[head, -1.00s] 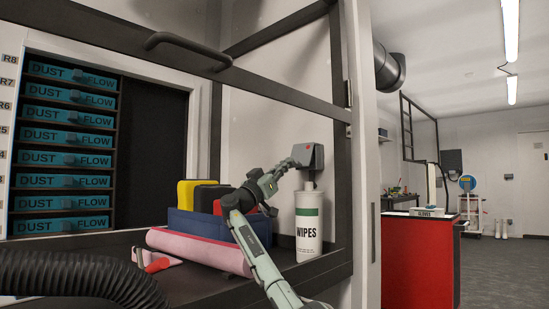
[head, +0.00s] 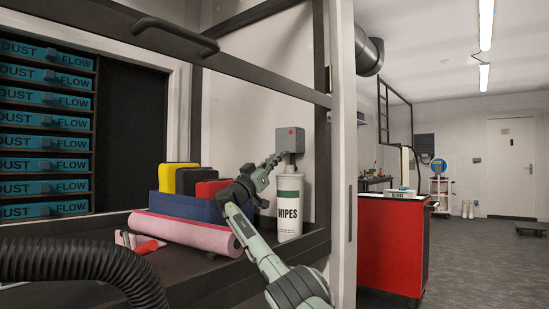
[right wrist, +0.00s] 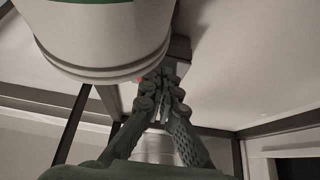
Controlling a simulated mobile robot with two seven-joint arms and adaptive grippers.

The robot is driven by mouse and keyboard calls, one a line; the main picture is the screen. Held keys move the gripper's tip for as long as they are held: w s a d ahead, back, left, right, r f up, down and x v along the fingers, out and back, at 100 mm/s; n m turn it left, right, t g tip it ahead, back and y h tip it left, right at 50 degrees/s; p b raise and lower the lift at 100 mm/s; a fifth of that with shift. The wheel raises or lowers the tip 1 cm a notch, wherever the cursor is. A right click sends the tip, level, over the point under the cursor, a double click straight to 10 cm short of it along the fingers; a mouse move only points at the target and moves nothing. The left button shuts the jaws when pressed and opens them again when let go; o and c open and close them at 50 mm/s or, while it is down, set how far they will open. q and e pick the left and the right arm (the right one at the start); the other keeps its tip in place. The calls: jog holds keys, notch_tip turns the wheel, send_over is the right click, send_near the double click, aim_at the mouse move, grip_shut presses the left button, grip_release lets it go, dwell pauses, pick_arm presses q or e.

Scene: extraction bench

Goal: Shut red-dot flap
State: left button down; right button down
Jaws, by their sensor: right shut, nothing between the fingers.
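The small grey unit with the red-dot flap (head: 287,137) is on the back wall above the wipes tub (head: 289,231). Its front face looks square and upright, with a red dot near the top right. My right gripper (head: 277,158) is shut and empty, its tips just below the unit's lower left edge. In the right wrist view the shut fingers (right wrist: 163,78) point at the grey unit (right wrist: 181,48), partly hidden behind the tub (right wrist: 100,35). A bit of red shows beside the fingertips. I cannot tell whether they touch. My left gripper is out of view.
A blue bin (head: 187,207) with yellow, black and red boxes stands left of my right arm, behind a pink roll (head: 180,232). A raised sash with a handle (head: 175,34) crosses above. A black hose (head: 80,262) lies at front left.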

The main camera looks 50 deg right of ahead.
jog(key=shift+s+d+g, duration=0.1)
jog(key=shift+d+g, duration=0.15)
jog(key=shift+g, duration=0.05)
